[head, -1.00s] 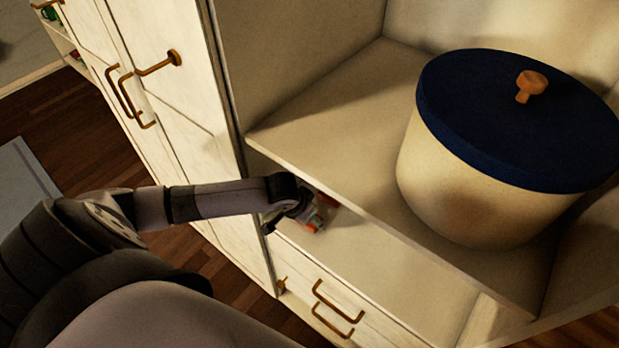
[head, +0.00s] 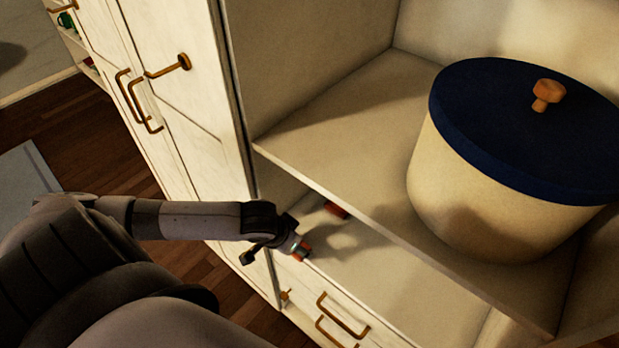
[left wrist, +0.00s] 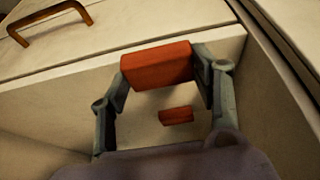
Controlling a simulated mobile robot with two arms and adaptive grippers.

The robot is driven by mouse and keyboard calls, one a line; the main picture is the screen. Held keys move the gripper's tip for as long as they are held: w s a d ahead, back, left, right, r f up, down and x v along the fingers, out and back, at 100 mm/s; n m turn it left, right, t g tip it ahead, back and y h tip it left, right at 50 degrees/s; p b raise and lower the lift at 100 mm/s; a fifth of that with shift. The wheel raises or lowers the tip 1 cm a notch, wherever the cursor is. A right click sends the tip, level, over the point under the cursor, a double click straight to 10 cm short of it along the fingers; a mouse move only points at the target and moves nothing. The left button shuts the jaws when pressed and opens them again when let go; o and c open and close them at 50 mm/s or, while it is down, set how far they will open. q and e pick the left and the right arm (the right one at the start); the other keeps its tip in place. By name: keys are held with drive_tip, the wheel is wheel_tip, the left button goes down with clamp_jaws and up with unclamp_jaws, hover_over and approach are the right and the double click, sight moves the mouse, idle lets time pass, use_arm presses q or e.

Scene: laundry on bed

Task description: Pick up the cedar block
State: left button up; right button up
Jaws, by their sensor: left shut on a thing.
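My left gripper (head: 298,246) is at the front edge of the lower shelf. It is shut on a reddish-brown block, the cedar block (head: 304,250). In the left wrist view the fingers of my left gripper (left wrist: 158,72) clasp the ends of this cedar block (left wrist: 157,65). A second, similar reddish block (head: 336,210) rests on the lower shelf behind it, partly hidden by the upper shelf. It also shows beyond the held block in the left wrist view (left wrist: 176,116). My right gripper is not in view.
A cream bin with a dark blue lid (head: 430,177) stands on the upper shelf (head: 320,135), whose edge overhangs the lower shelf (head: 390,280). Closed white cabinet doors (head: 185,115) stand to the left. A drawer handle (head: 342,317) sticks out below.

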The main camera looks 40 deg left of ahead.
use_arm(q)
drive_tip(key=s+b, duration=0.1)
drive_tip(key=s, duration=0.9)
drive_tip(key=shift+a, duration=0.35)
